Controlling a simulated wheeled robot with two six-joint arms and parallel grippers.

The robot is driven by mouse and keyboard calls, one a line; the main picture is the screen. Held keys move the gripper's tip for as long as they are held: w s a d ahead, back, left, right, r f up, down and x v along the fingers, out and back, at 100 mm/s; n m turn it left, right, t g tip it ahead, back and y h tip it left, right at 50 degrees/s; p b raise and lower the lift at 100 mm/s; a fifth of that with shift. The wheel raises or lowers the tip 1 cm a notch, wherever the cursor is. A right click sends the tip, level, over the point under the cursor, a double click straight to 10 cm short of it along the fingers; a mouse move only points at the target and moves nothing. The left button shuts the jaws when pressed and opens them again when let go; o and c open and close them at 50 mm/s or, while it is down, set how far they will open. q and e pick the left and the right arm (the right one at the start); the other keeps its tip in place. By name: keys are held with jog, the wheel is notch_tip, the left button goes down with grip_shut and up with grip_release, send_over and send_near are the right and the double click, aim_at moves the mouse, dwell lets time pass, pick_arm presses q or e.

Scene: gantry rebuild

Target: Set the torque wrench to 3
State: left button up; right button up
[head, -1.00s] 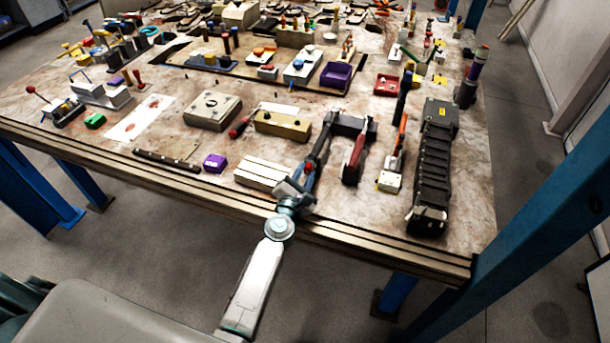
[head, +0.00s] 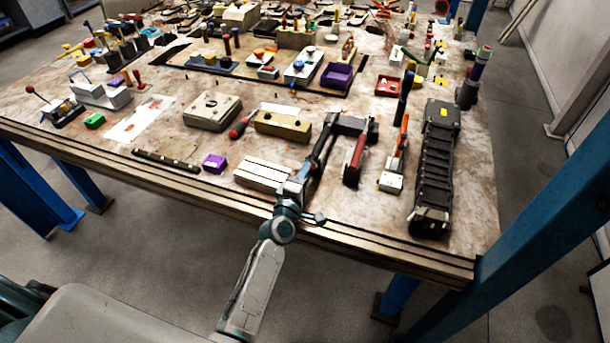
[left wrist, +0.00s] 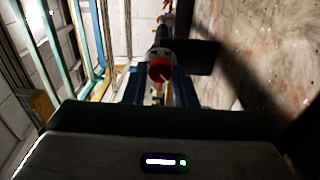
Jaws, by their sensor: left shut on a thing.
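The torque wrench (head: 322,142) is a dark bar that runs from a black block (head: 350,124) toward the table's front edge. My left gripper (head: 303,174) is at the wrench's near end and shut on it. In the left wrist view, the wrench's round red end (left wrist: 160,70) with a pale ring faces the camera, between the blue fingers of my left gripper (left wrist: 155,92). The scale setting is too small to read. My right gripper is not in view.
A red-handled tool (head: 354,157) stands close to the right of the wrench, with an orange-handled tool (head: 400,140) and a black ribbed unit (head: 434,165) beyond. A white slotted block (head: 264,172) lies to the left. The table's front edge (head: 380,248) runs below my gripper.

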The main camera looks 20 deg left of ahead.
pick_arm(q)
jog(key=shift+m, duration=1.2)
jog(key=o, duration=0.9)
jog(key=shift+s, duration=0.1)
